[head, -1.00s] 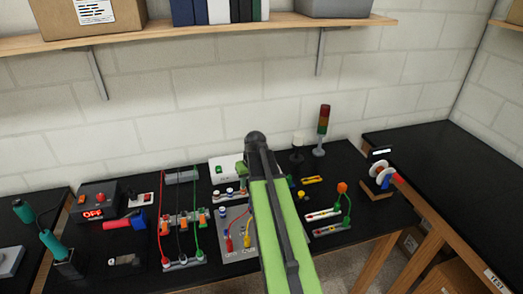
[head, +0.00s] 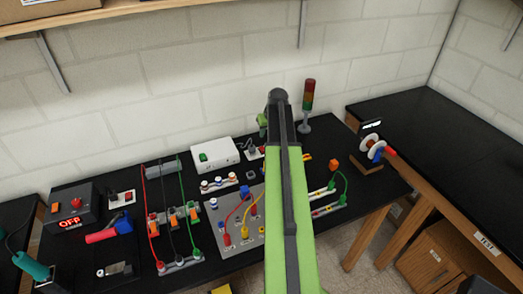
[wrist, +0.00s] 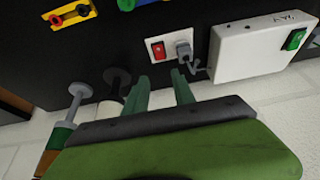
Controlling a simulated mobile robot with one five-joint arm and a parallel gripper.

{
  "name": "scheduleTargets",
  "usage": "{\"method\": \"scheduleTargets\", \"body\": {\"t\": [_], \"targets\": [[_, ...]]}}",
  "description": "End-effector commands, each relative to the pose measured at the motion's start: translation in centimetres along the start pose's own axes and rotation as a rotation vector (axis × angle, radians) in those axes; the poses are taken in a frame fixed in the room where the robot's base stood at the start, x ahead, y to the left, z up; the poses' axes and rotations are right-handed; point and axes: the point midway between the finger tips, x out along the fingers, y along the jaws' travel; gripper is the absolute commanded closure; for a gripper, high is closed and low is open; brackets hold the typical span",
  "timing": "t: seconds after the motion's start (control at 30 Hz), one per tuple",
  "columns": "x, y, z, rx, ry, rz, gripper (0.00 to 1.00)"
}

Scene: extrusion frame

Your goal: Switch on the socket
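A white socket plate (wrist: 168,48) with a red rocker switch (wrist: 158,49) and a grey plug (wrist: 183,49) lies on the black bench in the wrist view. In the head view this socket (head: 254,152) is partly hidden by my arm. My gripper (wrist: 159,90) shows its two green fingers apart with nothing between them. The fingertips are apart from the socket in the picture, with the switch just beyond them. A second white plate with a red switch (head: 122,197) lies beside the box reading OFF at the left of the bench.
A white box with a green switch (head: 215,154) stands next to the socket. A signal tower (head: 308,105) stands close to the arm's right. Wires, a grey panel (head: 228,240) and a spool stand (head: 369,155) occupy the bench. The wall is behind.

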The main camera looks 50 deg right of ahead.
Motion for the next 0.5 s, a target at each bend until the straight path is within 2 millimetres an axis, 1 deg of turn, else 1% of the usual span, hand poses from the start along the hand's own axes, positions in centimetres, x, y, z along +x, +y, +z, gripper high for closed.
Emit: {"method": "scheduleTargets", "body": {"t": [0.03,0.4,0.5], "targets": [[2.3,0.0,0.3,-0.001,0.0,0.0,0.69],[10.3,-0.3,0.2,-0.003,0.0,-0.001,0.69],[11.9,-0.3,0.1,-0.004,0.0,-0.001,0.69]]}}
